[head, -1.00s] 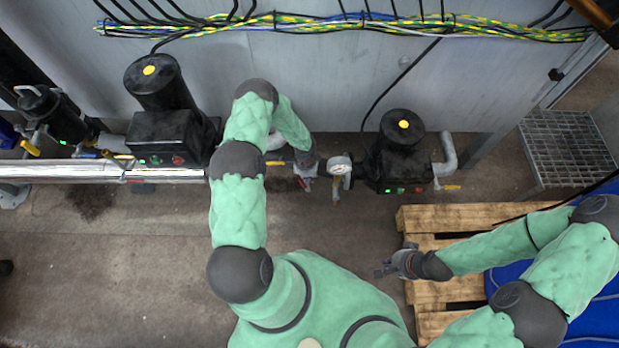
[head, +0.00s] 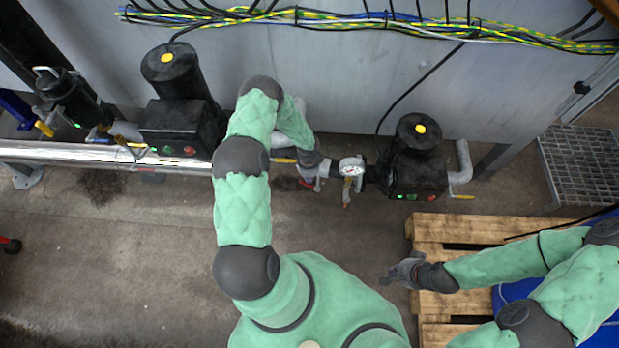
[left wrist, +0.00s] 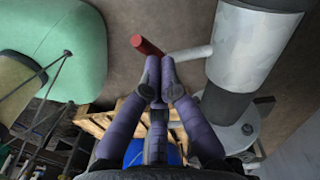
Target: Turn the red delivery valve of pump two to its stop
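The red valve handle (left wrist: 147,45) shows in the left wrist view, on the end of a pale lever (left wrist: 190,53) beside a silvery pipe (left wrist: 255,50). My left gripper (left wrist: 160,62) has its two fingers nearly together, tips in front of where the red part meets the lever. I cannot tell whether they touch it.
A black pump (head: 415,175) stands right of the gauge. A larger black pump (head: 175,125) and a smaller one (head: 68,95) stand on the left. A wooden pallet (head: 428,227) lies at the right. The wall is close behind the pumps.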

